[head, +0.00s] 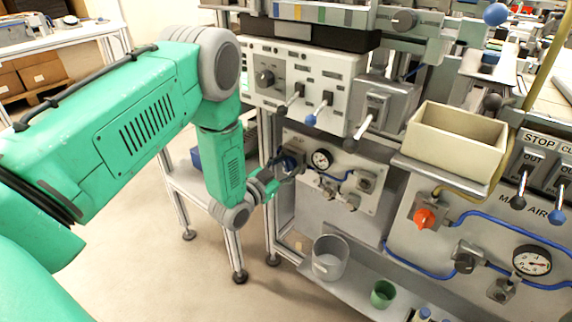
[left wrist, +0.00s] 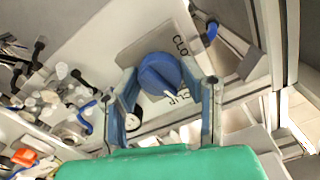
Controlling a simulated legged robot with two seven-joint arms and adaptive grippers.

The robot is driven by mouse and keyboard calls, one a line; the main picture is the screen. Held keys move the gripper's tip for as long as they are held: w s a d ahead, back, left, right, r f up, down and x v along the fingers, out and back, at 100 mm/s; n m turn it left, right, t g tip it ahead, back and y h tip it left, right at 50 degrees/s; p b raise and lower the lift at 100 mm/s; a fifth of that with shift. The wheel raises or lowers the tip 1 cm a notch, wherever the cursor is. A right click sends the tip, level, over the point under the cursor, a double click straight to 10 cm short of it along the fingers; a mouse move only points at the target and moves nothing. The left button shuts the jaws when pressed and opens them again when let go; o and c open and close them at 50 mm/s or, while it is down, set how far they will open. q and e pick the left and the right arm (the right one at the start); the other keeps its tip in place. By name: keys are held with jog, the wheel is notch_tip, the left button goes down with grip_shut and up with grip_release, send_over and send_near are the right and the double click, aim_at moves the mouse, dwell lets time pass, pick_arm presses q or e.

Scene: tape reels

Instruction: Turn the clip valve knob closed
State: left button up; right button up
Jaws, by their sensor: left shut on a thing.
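The clip valve knob is a round blue knob (left wrist: 160,72) with a white pointer mark, on a grey plate with partly readable lettering, "CLO" and "CLIP". In the head view the knob (head: 292,160) is mostly hidden by my left gripper (head: 277,177), at the left end of the lower panel. My left gripper's two blue-grey fingers (left wrist: 162,88) stand on either side of the knob in the left wrist view, shut on it. My right gripper is not in view.
A pressure gauge (head: 321,158) and fittings with a blue hose sit just right of the knob. Levers (head: 311,119) hang from the white switch box (head: 300,85) above. A grey bucket (head: 330,258) and a green cup (head: 383,294) stand on the shelf below.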

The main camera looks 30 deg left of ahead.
pick_arm(q)
jog(key=n, duration=0.3)
jog(key=shift+r+p, duration=0.15)
jog(key=shift+p, duration=0.25)
jog(key=n, duration=0.4)
jog(key=shift+a+n+p, duration=0.15)
jog(key=shift+n+p, duration=0.15)
jog(key=shift+p, duration=0.1)
jog(key=n, duration=0.3)
jog(key=shift+a+n, duration=0.1)
jog(key=shift+n, duration=0.2)
jog(key=shift+n+b, duration=0.35)
jog(key=shift+n, duration=1.75)
jog(key=shift+w, duration=0.1)
jog(key=shift+a, duration=0.1)
jog(key=o, duration=1.1)
jog(key=shift+c, duration=0.2)
jog(key=shift+o, duration=0.4)
jog(key=shift+f, duration=0.2)
